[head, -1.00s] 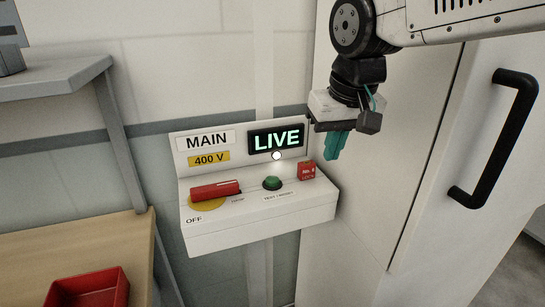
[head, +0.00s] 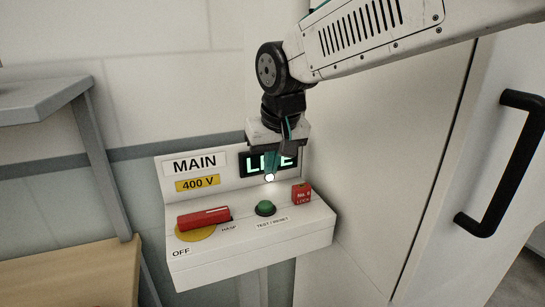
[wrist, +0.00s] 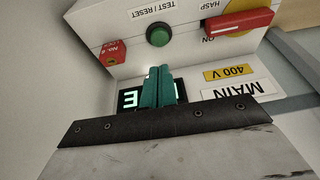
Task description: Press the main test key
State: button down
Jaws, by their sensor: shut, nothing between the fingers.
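The green round test key (head: 265,208), marked TEST / RESET, sits on the sloping top of the white MAIN 400 V box (head: 250,240). It also shows in the wrist view (wrist: 159,34). My gripper (head: 270,172) is shut and empty, with teal fingers. It hangs in front of the lit LIVE display (head: 249,166) and partly hides its letters. In the wrist view the fingertips (wrist: 157,73) point toward the key and look apart from it.
A red rotary handle (head: 203,218) on a yellow disc lies left of the key, near OFF. A red padlock (head: 301,194) stands to its right. A grey shelf (head: 45,102) and wooden bench (head: 75,275) are at left. A cabinet door with a black handle (head: 500,165) is at right.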

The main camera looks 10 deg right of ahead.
aim_at(268, 206)
jog(key=x, duration=0.8)
jog(key=shift+s+f, duration=0.25)
jog(key=shift+f, duration=0.55)
jog(key=shift+s+d+f, duration=0.1)
jog(key=shift+s+f, duration=0.05)
jog(key=shift+f, duration=1.1)
notch_tip(268, 206, up, 5)
jog(key=v, duration=1)
